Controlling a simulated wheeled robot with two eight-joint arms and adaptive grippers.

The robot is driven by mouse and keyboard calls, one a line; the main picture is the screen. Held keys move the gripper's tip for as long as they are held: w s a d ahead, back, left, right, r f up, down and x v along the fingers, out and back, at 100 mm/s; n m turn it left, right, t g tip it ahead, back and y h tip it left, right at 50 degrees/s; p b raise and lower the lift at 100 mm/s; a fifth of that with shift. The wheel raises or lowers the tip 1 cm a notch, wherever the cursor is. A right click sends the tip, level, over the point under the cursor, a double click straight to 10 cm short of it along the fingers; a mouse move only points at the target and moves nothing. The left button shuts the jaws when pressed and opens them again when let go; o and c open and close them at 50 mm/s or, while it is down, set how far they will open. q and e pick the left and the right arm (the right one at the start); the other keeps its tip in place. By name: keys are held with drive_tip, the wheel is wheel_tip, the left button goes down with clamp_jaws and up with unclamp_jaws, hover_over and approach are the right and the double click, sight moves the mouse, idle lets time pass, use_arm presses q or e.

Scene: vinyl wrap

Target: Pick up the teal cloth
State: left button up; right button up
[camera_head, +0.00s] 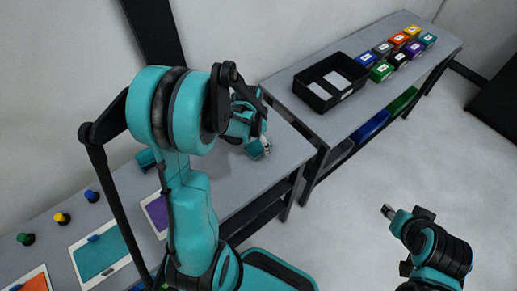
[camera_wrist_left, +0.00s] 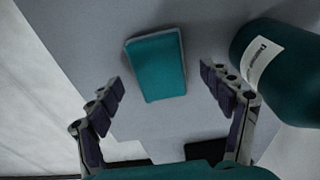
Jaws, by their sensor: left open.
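The teal cloth (camera_wrist_left: 158,68) shows in the left wrist view as a flat teal rectangle with a paler edge, lying on the grey table. My left gripper (camera_wrist_left: 161,82) is open, with one finger to each side of the cloth and clear gaps between. Nothing is held in it. In the head view my left gripper (camera_head: 263,148) is small and partly hidden by my arm, over the near table's right end. My right gripper (camera_head: 388,211) is in the head view at lower right, over the floor, too small to tell its jaws.
A dark teal cylinder with a white label (camera_wrist_left: 283,65) stands close to the right finger. The near table (camera_head: 240,190) also bears colored sheets (camera_head: 103,254) and several small knobs (camera_head: 62,217). A far table holds a black bin (camera_head: 331,82) and several small colored boxes (camera_head: 381,71).

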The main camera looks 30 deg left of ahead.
sight(260, 147)
use_arm(q)
drive_tip(key=shift+w+f, duration=0.15)
drive_tip(key=shift+f, duration=0.65)
drive_tip(key=c, duration=1.2)
drive_tip(key=shift+r, duration=0.55)
drive_tip(key=r, duration=0.2)
drive_tip(key=d+r+p, duration=0.1)
drive_tip(key=r, duration=0.1)
drive_tip(key=shift+d+p, duration=0.1)
drive_tip(key=shift+p, duration=0.2)
drive_tip(key=d+r, duration=0.2)
drive_tip(key=d, duration=0.1)
drive_tip(key=s+d+r+p, duration=0.1)
drive_tip(key=d+r, duration=0.1)
drive_tip(key=d, duration=0.2)
drive_tip(key=d+r+p, duration=0.1)
drive_tip(key=d+r, duration=0.1)
drive_tip(key=d, duration=0.1)
drive_tip(key=shift+s+d, duration=0.2)
drive_tip(key=shift+d, duration=0.05)
